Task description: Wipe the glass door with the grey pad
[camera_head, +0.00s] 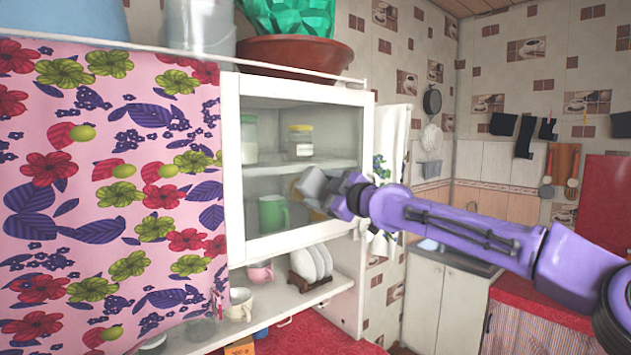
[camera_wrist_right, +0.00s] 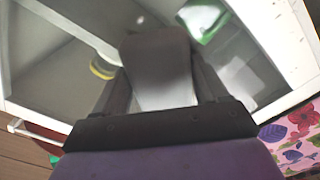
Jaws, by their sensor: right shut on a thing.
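The glass door (camera_head: 340,128) is a white-framed pane on the upper cabinet, and it looks closed. Its white frame also shows in the right wrist view (camera_wrist_right: 290,38). The grey pad (camera_head: 312,183) is at the lower right of the pane, held by my right gripper (camera_head: 335,192). In the right wrist view the grey pad (camera_wrist_right: 160,70) sits between the two dark fingers and lies over the glass. I cannot tell whether it touches the pane. My left gripper is in neither view.
Behind the glass are a green mug (camera_head: 272,214) and jars (camera_head: 301,140). A floral curtain (camera_head: 110,190) hangs left of the door. A brown bowl (camera_head: 294,55) stands on top. White plates (camera_head: 312,262) and cups (camera_head: 240,304) stand on the open shelf below.

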